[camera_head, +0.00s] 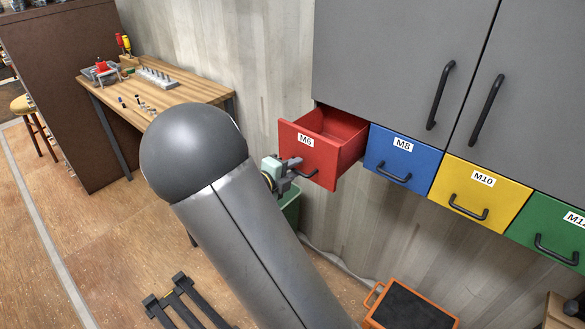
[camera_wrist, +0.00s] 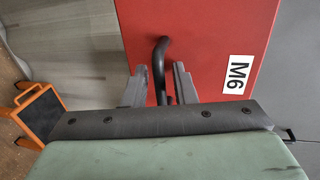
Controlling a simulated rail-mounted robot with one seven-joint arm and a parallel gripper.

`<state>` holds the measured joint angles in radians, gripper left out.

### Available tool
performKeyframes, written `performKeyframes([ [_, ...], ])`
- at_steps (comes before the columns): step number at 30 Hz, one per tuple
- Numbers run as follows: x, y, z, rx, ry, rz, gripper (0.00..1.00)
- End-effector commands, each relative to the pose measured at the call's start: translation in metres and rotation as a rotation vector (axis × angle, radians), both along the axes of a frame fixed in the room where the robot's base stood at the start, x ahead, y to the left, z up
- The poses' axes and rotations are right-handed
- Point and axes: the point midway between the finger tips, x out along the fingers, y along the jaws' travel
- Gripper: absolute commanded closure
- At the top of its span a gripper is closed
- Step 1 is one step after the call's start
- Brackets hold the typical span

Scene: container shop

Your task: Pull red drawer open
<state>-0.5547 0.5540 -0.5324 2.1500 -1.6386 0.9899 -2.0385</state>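The red drawer (camera_head: 312,157) labelled M6 stands out from the grey cabinet, and its empty inside shows from above in the head view. Its red front with a black bar handle (camera_wrist: 160,65) fills the upper middle of the wrist view (camera_wrist: 205,45). My gripper (camera_head: 294,169) is at the left part of the drawer front, by the handle. In the wrist view the two fingers (camera_wrist: 159,85) are apart, one on each side of the handle, with a visible gap on both sides. Part of the handle's lower end is hidden behind the gripper body.
Shut blue (camera_head: 400,157), yellow (camera_head: 478,195) and green (camera_head: 550,235) drawers run to the right, under grey cabinet doors (camera_head: 390,60). A green bin (camera_head: 292,208) stands below the red drawer. An orange-framed board (camera_head: 405,308) stands on the floor. A wooden workbench (camera_head: 190,90) stands at the back left.

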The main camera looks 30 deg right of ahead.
Motion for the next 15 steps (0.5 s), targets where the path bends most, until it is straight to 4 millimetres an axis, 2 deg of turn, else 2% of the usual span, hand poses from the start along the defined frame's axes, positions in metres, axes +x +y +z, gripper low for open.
performKeyframes([
  [8, -0.001, 0.003, 0.001, 0.001, 0.000, 0.000, 0.75],
  [11, -0.005, 0.014, 0.003, 0.001, -0.001, 0.002, 0.75],
  [15, -0.016, 0.040, 0.009, 0.003, -0.001, 0.005, 0.75],
])
